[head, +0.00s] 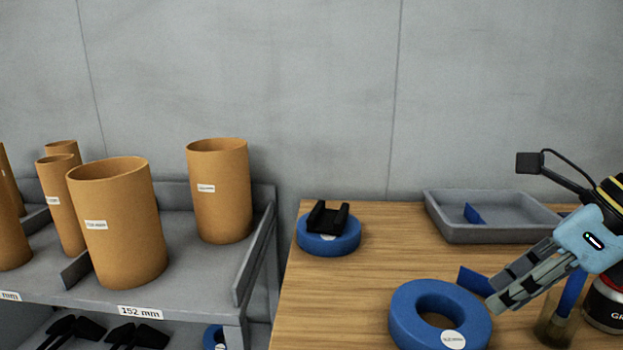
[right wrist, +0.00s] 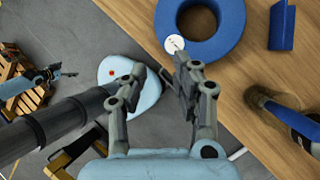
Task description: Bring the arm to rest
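My right gripper (head: 503,290) is over the right part of the wooden table, its fingers pointing left and down beside a blue foil roll (head: 403,314). In the right wrist view its two fingers (right wrist: 158,66) stand apart with nothing between them. The same blue roll (right wrist: 223,37) lies beyond the fingertips there. What seems to be my left gripper (right wrist: 62,75) shows small at the left of the right wrist view, too small to tell its opening. It is not in the head view.
A smaller blue roll (head: 312,246) bears a black holder (head: 326,217). A grey tray (head: 510,233) stands behind. A cup (head: 556,328) and a dark can (head: 604,306) are close under the right gripper. Cardboard tubes (head: 118,225) stand on a grey shelf (head: 190,275).

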